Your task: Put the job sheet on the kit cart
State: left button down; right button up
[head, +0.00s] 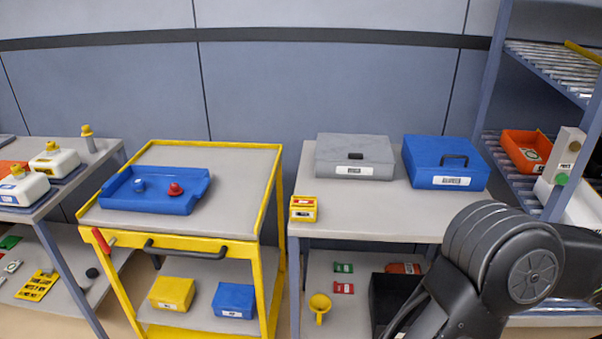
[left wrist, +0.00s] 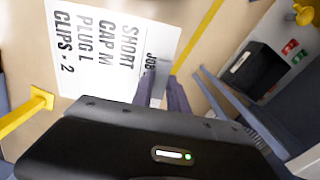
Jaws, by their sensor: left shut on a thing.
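The job sheet (left wrist: 100,52) is a white sheet with printed lines, among them "SHORT", "CAP M", "PLUG L" and "CLIPS × 2". My left gripper (left wrist: 161,88) is shut on the sheet's edge near "JOB" in the left wrist view; its fingers hide part of that line. The sheet and left gripper are outside the head view. The kit cart, a yellow-framed cart (head: 240,157) with a grey top, stands left of centre in the head view. A blue tray (head: 150,206) on its top holds a blue piece and a red piece. My right gripper is in neither view; its arm shows at right.
The cart top has bare space behind and right of the tray. A bench (head: 400,225) right of the cart holds a grey case (head: 340,170), a blue case (head: 425,180) and a small yellow box (head: 304,214). A black handle (head: 190,252) and red lever (head: 101,240) edge the cart.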

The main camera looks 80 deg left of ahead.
aim_at(232, 199)
jog(key=u, duration=2.4)
